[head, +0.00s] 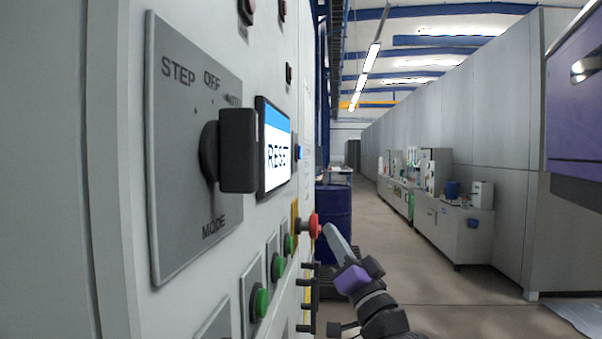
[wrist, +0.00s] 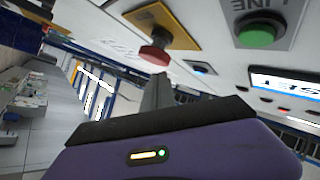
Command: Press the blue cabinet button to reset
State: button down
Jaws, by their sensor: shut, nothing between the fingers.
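A small blue button (head: 299,153) sits on the cabinet face, just right of the screen reading RESET (head: 278,150) in the head view. A small blue-lit spot, probably that button (wrist: 201,70), shows in the wrist view right of the fingers. My gripper (head: 329,230) is shut and empty, beside the red mushroom button (head: 315,226) and lower than the blue button. In the wrist view my gripper (wrist: 160,78) has its fingertips close below the red button (wrist: 155,54); I cannot tell whether they touch.
The grey cabinet (head: 110,200) fills the left, with a black MODE knob (head: 238,150) sticking out and several green buttons (head: 261,302) below. A blue drum (head: 336,212) stands beyond the cabinet. The aisle floor (head: 400,240) to the right is open, with benches (head: 450,230) along the far wall.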

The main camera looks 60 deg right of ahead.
aim_at(299, 152)
jog(key=s+d+r+n+g+y+b, duration=0.1)
jog(key=s+d+r+y, duration=0.1)
jog(key=r, duration=0.6)
jog(key=s+d+r+n+y, duration=0.1)
jog(key=s+d+r+y, duration=0.1)
jog(key=r, duration=0.6)
jog(key=shift+s+d+r+g+y+b, duration=0.15)
jog(key=shift+d+r+g+y+b, duration=0.4)
jog(key=shift+y, duration=0.85)
jog(key=shift+d+f, duration=0.2)
jog(key=shift+f, duration=0.05)
jog(key=w+a, duration=0.3)
jog(key=w, duration=0.5)
jog(key=shift+a, duration=0.2)
jog(key=shift+w, duration=0.2)
jog(key=shift+w+a, duration=0.15)
jog(key=shift+w, duration=0.1)
